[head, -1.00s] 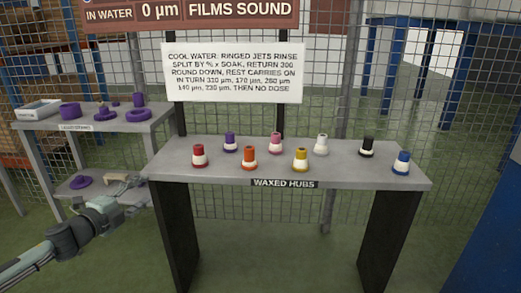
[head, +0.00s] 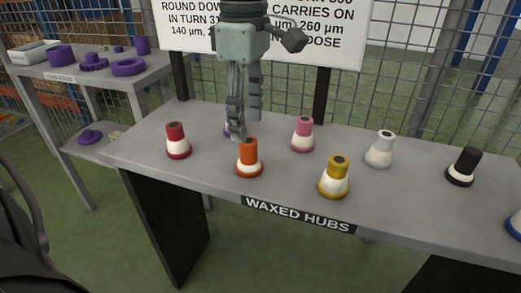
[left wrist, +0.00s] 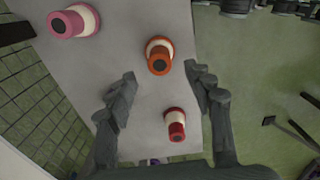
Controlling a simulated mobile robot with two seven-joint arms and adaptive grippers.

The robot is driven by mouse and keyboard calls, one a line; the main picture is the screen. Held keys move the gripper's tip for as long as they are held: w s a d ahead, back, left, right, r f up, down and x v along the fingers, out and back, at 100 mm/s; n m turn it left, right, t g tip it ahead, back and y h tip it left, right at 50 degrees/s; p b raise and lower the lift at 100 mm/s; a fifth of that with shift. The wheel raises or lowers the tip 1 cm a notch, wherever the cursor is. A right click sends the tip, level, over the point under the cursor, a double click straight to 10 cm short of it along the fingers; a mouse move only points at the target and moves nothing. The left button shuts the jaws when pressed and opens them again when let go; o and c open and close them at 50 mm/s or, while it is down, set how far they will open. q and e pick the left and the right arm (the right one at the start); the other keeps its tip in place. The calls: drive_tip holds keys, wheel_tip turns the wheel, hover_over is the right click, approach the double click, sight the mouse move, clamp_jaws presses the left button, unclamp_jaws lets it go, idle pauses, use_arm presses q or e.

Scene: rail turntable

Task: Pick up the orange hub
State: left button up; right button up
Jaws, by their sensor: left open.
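The orange hub (head: 249,158), an orange cylinder on a white and orange flared base, stands upright near the front edge of the grey table. My left gripper (head: 240,132) points down just above and behind it in the head view. In the left wrist view the orange hub (left wrist: 158,57) shows between and slightly beyond the tips of my left gripper (left wrist: 160,74). The fingers are spread, with nothing between them; I see no contact with the hub. My right gripper is not in view.
The grey table (head: 130,145) also holds a red hub (head: 177,141), pink hub (head: 303,134), yellow hub (head: 334,176), white hub (head: 380,149), black hub (head: 464,167) and blue hub (head: 515,225). A purple hub (head: 227,130) is mostly hidden behind my fingers. A sign (head: 345,45) stands behind.

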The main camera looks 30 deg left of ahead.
sight(248, 141)
use_arm(q)
wheel_tip(248, 141, down, 6)
drive_tip(key=shift+r, duration=0.1)
drive_tip(key=shift+f, duration=0.5)
clamp_jaws()
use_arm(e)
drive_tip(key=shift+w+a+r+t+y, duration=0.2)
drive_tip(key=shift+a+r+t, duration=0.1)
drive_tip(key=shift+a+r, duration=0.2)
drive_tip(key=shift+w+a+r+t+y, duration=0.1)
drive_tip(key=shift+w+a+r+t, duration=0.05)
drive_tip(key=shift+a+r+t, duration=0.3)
